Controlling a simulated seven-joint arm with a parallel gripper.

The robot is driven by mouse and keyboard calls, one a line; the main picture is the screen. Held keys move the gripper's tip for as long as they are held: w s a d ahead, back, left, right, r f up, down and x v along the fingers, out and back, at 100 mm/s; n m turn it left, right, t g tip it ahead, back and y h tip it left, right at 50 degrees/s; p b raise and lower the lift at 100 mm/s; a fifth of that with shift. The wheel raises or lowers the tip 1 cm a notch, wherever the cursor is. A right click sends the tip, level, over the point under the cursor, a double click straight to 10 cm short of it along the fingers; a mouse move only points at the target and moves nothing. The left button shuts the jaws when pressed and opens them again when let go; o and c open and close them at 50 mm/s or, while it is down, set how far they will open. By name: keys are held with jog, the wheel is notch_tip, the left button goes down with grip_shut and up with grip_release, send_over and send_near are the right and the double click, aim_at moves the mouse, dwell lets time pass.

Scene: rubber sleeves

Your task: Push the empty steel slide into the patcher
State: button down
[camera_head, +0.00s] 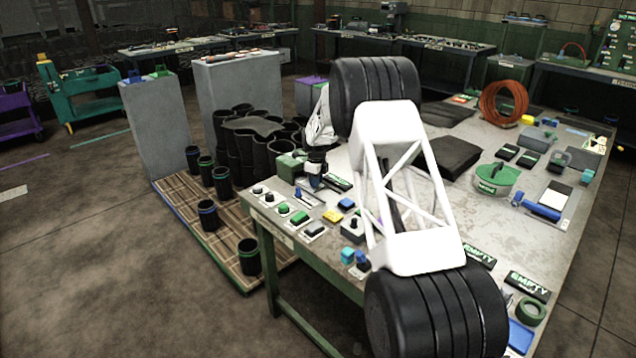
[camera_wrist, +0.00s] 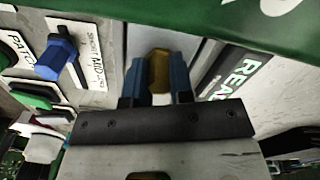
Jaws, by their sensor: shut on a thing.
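The patcher (camera_head: 290,166) is a green machine at the left corner of the bench. Its green body (camera_wrist: 225,14) spans the top of the wrist view. The steel slide (camera_wrist: 188,50) is a grey strip running out from under that body. A brass-coloured knob (camera_wrist: 158,63) stands at the slide. My gripper (camera_wrist: 158,88) has its blue fingers shut on this knob. In the head view my gripper (camera_head: 315,184) is low beside the patcher, and the slide cannot be made out there. How far the slide is inside is hidden by the body.
A blue selector knob (camera_wrist: 56,57) and a green button (camera_wrist: 30,94) sit left of the slide. A black sign reading "REA..." (camera_wrist: 232,75) lies to the right. Black rubber sleeves (camera_head: 240,150) stand on a pallet beside the bench. My arm covers the bench's middle.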

jog(key=shift+w+a, duration=0.85)
jog(key=shift+r, duration=0.1)
jog(key=c, duration=1)
grip_release()
notch_tip(320, 180, up, 8)
jog(key=shift+f, duration=0.2)
